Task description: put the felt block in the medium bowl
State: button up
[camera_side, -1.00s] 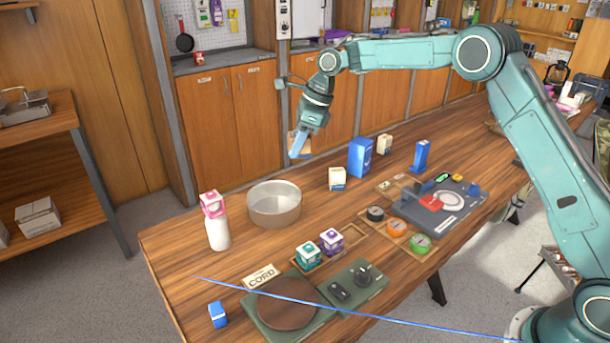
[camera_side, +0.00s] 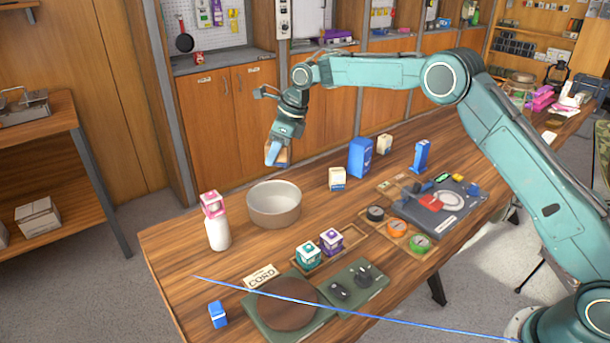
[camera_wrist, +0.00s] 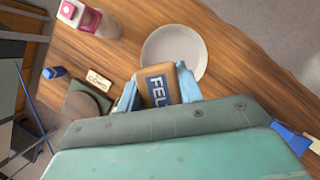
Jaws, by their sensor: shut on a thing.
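The felt block is a tan block (camera_wrist: 162,84) with a blue label reading "FEL", the rest hidden. My gripper (camera_side: 277,157) is shut on it, with a light blue finger on each side in the wrist view. In the side view the block (camera_side: 284,156) shows beside the fingers, held in the air above the bowl and toward its far side. The bowl (camera_side: 274,205) is round, grey and open, standing on the table. In the wrist view the bowl (camera_wrist: 190,46) lies just beyond the block and looks empty where visible.
A white bottle with a pink box on top (camera_side: 216,220) stands left of the bowl. A small white box (camera_side: 337,179) and a blue box (camera_side: 360,158) stand to its right. Teal and purple boxes (camera_side: 331,241) stand in front. A blue cord (camera_side: 330,302) crosses the front.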

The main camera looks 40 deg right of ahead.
notch_tip(320, 180, down, 13)
dwell(0.3)
jog(key=shift+f, duration=2.15)
jog(key=shift+f, duration=0.15)
jog(key=o, duration=0.7)
jog(key=shift+v, duration=6.15)
